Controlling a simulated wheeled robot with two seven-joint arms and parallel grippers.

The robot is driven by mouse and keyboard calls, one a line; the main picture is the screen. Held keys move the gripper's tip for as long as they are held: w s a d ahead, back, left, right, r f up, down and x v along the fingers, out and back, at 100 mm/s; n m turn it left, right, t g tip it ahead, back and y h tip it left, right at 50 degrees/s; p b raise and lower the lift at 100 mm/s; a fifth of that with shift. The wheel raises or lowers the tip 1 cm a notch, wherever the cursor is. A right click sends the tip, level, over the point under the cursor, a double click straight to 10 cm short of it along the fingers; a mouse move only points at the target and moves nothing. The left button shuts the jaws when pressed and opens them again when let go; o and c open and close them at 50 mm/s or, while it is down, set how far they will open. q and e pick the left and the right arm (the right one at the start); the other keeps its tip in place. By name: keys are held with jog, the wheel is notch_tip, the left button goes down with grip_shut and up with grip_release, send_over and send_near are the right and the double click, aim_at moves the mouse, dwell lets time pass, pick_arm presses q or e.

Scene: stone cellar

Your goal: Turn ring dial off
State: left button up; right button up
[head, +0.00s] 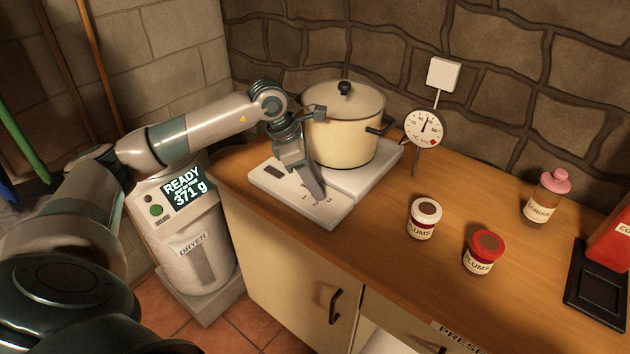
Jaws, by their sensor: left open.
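A white hotplate unit (337,211) stands on the wooden counter, with a cream lidded pot (342,142) on its back part. Its flat front panel carries small printed marks and a dark little window (274,171) at the left. My left gripper (314,192) points down over the middle of this panel, in front of the pot. It is open. The ring dial itself does not show clearly; the gripper covers the part of the panel among the marks. I cannot tell whether the fingers touch anything there. My right gripper is out of view.
A round dial thermometer (425,128) stands right of the pot. Two plum jars (424,218), (484,253) and a pink-capped cordial bottle (545,196) are farther right, near a black tray (597,283). A dryer (190,240) stands left of the counter. The counter between hotplate and jars is clear.

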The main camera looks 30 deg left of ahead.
pick_arm(q)
jog(key=shift+s+a+r, duration=0.1)
jog(key=shift+a+r, duration=0.2)
jog(key=shift+r, duration=0.3)
jog(key=b+v, duration=0.3)
jog(key=v, duration=1.2)
jog(key=shift+s+r, duration=0.2)
jog(key=shift+r, duration=0.15)
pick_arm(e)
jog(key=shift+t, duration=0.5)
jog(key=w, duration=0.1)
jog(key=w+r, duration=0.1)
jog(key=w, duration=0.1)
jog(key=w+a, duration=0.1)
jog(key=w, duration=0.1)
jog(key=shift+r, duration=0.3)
pick_arm(q)
jog(key=shift+a, duration=0.1)
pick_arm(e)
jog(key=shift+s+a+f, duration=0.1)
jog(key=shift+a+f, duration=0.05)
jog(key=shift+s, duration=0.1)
